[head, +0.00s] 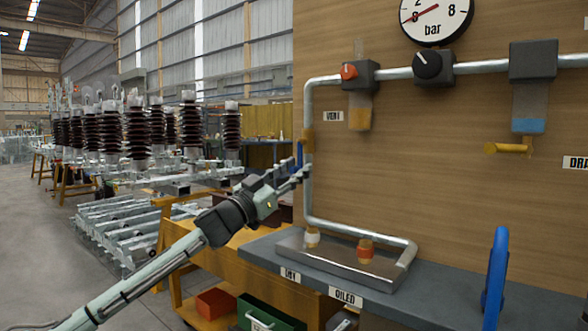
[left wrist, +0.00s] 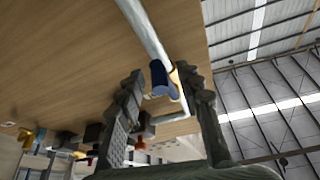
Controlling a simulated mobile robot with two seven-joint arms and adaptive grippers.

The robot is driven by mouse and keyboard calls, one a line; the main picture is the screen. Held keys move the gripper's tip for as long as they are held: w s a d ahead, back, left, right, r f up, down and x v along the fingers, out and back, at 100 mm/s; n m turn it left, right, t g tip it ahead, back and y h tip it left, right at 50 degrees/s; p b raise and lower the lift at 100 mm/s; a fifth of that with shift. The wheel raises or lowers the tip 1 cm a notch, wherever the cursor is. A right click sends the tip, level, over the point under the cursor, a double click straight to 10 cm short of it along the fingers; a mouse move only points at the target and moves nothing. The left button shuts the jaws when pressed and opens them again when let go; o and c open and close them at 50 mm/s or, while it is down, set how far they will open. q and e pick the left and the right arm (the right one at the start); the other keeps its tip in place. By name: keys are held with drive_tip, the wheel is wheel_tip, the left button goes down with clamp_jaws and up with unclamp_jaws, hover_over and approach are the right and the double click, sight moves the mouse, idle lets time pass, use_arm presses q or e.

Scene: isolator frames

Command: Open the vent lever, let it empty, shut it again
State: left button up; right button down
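The vent lever (head: 299,154) is a small blue handle on a brass valve (head: 307,138) on the upright grey pipe, by the label that seems to read VENT (head: 333,116). It hangs down along the pipe. My left gripper (head: 300,174) is just below and beside it. In the left wrist view the blue lever (left wrist: 158,78) shows between the tips of the two spread fingers. I cannot tell whether either finger touches it. The pressure gauge (head: 436,16) is partly cut off at the top. My right gripper is not in view.
A black knob (head: 428,65) and a red knob (head: 348,72) sit on the upper pipe. A yellow-handled drain tap (head: 508,148) is at the right. A metal tray (head: 345,268) lies on the grey bench. A blue curved handle (head: 496,275) stands at the front right.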

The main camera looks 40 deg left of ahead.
use_arm(q)
clamp_jaws()
drive_tip(key=shift+d, duration=0.2)
idle(0.4)
